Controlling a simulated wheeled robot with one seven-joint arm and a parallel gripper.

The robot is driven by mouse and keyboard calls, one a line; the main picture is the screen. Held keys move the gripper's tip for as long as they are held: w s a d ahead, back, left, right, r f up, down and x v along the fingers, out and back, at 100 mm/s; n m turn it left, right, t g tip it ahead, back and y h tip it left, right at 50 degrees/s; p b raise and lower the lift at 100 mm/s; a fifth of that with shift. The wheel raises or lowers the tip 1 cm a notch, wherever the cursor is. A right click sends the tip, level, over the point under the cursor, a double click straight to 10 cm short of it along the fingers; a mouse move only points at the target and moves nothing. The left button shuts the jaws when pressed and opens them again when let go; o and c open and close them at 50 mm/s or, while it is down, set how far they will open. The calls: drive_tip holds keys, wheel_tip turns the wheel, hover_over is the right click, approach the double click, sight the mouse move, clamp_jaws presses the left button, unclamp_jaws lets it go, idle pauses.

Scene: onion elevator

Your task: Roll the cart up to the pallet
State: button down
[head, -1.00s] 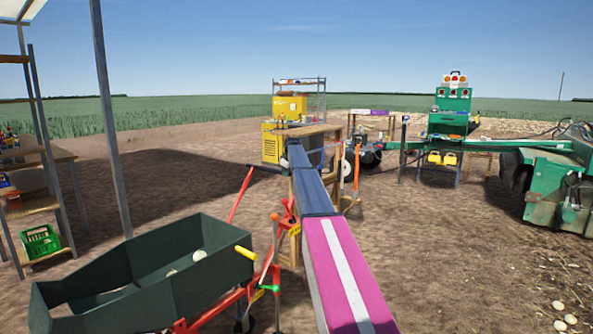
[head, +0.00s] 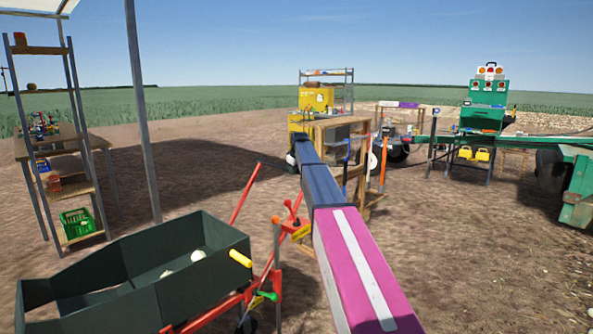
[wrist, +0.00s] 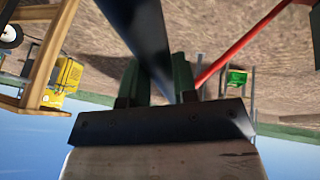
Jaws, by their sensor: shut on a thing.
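The cart (head: 200,290) stands at lower left in the head view. It has a dark green bin with a few pale onions inside, on a red frame with a yellow grip. A red bar (head: 245,190) rises from it toward the end of my arm. In the wrist view, my gripper (wrist: 160,88) is shut around a dark bar (wrist: 150,35), and the red bar (wrist: 245,40) runs up close to it. In the head view my gripper is hidden behind my arm. I cannot pick out a pallet in either view.
A shelf rack (head: 60,150) with a green crate (head: 78,224) stands at left, beside a canopy post (head: 142,110). A wooden stand (head: 355,150) and yellow cabinet (head: 316,99) are ahead. Green machinery (head: 578,195) is at right. Bare soil lies open right of my arm.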

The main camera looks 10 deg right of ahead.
drive_tip(key=shift+s+a, duration=0.2)
drive_tip(key=c, duration=0.9)
unclamp_jaws()
drive_tip(key=shift+a, duration=0.1)
drive_tip(key=shift+r, duration=0.15)
drive_tip(key=shift+s+r, duration=0.2)
drive_tip(key=shift+r, duration=0.1)
drive_tip(key=v, duration=1)
drive_tip(key=shift+f, duration=0.1)
